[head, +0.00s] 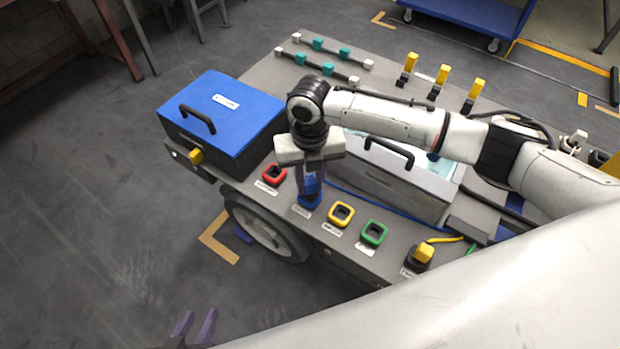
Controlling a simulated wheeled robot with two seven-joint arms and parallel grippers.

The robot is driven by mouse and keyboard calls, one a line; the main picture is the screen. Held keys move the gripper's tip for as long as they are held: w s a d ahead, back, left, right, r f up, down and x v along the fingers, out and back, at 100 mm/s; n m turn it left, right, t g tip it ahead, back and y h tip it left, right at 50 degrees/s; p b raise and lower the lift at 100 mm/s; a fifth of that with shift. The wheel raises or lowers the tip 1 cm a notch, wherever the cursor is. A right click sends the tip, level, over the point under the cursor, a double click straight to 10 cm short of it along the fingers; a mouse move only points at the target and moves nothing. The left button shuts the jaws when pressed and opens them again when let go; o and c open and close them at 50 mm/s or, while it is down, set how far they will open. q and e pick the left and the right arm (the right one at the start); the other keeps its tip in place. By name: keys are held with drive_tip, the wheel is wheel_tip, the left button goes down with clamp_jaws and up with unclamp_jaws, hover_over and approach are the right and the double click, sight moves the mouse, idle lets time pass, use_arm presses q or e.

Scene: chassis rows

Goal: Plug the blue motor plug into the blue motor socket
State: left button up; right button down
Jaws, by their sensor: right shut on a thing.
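The blue motor socket (309,202) sits on the grey chassis deck, between the red and yellow sockets. My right gripper (310,180) points down over it, shut on the blue motor plug (313,186). The plug is at the socket's mouth and looks roughly upright. The fingers hide part of it, so I cannot tell how deep it sits. My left gripper (196,325) is at the bottom edge over the floor, its two purple fingers apart and empty, away from the chassis.
Red (274,175), yellow (341,214) and green (374,233) sockets line the deck's front edge. A blue-lidded box (225,110) stands left and a grey handled case (400,180) behind. Yellow-topped connectors (442,75) stand at the back.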

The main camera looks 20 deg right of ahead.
drive_tip(key=shift+f+b, duration=0.4)
drive_tip(key=shift+f, duration=0.35)
drive_tip(key=c, duration=1.4)
unclamp_jaws()
drive_tip(key=shift+r, duration=0.1)
wheel_tip(320, 180, up, 10)
drive_tip(key=shift+r+p, duration=0.15)
drive_tip(key=shift+p, duration=0.15)
